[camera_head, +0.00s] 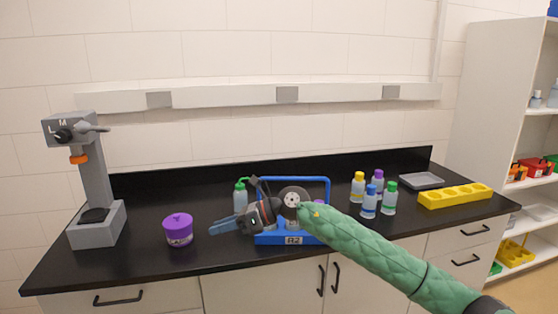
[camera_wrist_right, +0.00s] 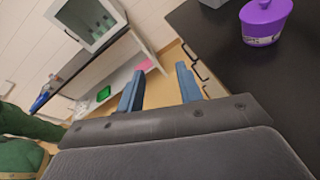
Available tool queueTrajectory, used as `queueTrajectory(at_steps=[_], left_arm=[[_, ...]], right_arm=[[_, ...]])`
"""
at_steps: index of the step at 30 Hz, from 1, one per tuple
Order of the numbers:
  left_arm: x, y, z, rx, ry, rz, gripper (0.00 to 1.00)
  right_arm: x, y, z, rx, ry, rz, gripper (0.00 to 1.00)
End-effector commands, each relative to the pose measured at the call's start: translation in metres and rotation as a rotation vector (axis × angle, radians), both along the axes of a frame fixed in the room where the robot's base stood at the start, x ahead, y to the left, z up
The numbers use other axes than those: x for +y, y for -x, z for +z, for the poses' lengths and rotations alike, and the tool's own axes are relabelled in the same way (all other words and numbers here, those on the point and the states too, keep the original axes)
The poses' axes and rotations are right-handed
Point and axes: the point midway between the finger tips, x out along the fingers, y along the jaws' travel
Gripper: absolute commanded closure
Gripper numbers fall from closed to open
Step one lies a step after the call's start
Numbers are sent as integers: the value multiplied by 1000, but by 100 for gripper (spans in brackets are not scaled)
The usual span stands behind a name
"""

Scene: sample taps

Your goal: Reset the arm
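My right arm (camera_head: 375,247), in a green quilted sleeve, reaches in from the lower right over the black bench. Its right gripper (camera_head: 218,227) points left, in front of the blue rack marked R2 (camera_head: 325,190) and hides part of it. In the right wrist view the two blue fingers of this gripper (camera_wrist_right: 160,88) stand apart with nothing between them. A jar with a purple lid (camera_head: 178,229) stands on the bench just left of the fingertips, apart from them. It also shows at the top right of the right wrist view (camera_wrist_right: 264,20). My left gripper is not in view.
A grey tap stand (camera_head: 95,185) is at the left. A green-capped bottle (camera_head: 240,198) stands behind my gripper. Several small capped bottles (camera_head: 369,203), a yellow holed rack (camera_head: 455,196) and a grey tray (camera_head: 421,180) are at the right. The bench front left is clear.

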Motion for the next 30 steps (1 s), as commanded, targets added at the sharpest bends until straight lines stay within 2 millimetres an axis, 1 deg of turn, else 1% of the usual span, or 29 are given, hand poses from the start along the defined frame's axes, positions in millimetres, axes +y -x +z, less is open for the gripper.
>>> queueTrajectory(at_steps=[1,3,6,11,14,17,20,23,26,29,30], left_arm=[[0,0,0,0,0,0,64],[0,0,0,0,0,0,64],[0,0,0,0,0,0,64],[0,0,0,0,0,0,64],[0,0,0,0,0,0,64],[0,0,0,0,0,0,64],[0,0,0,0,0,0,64],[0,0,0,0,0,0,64],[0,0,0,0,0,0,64],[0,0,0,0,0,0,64],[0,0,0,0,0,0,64]], right_arm=[[7,7,-1,53,-72,-18,64],[13,14,1,124,-169,-51,64],[17,19,5,233,-305,-104,64],[13,21,8,417,-510,-204,64],[5,19,6,537,-631,-275,64],[-7,15,0,660,-747,-352,64],[-23,10,-11,787,-856,-438,64],[-42,5,-27,915,-958,-529,64],[-63,1,-48,1046,-1054,-626,64],[-85,0,-75,1178,-1143,-729,64],[-94,0,-86,1231,-1177,-772,64]])
